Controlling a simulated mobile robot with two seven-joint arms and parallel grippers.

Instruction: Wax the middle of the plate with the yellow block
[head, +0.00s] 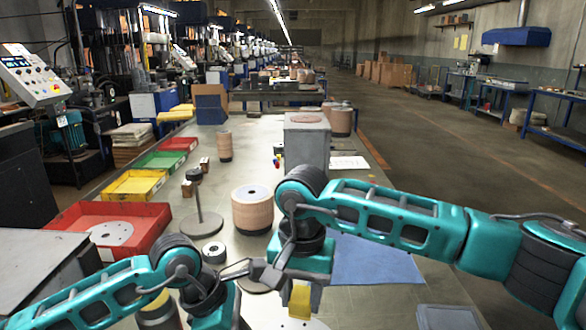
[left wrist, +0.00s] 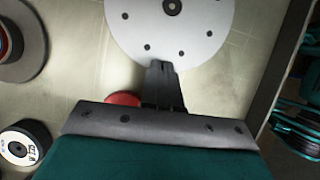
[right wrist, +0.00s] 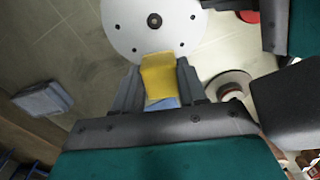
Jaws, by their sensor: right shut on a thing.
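The yellow block (head: 299,302) is in my right gripper (head: 298,285), whose two fingers close on its sides in the right wrist view. In that view the block (right wrist: 158,80) overlaps the near edge of the round pale plate (right wrist: 120,25). I cannot tell whether it touches the plate. The plate has a central hole and several small holes around it. It also shows in the left wrist view (left wrist: 195,30). My left gripper (left wrist: 162,68) is shut and empty, its fingertips at the plate's rim. In the head view my arms hide much of the plate (head: 312,325).
A blue cloth (head: 372,262) lies right of my grippers. A stack of tan discs (head: 252,210), a spindle stand (head: 202,224) and a red tray (head: 140,210) stand further off. A grey box (head: 307,140) stands behind. A red round thing (left wrist: 122,99) is close to my left gripper.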

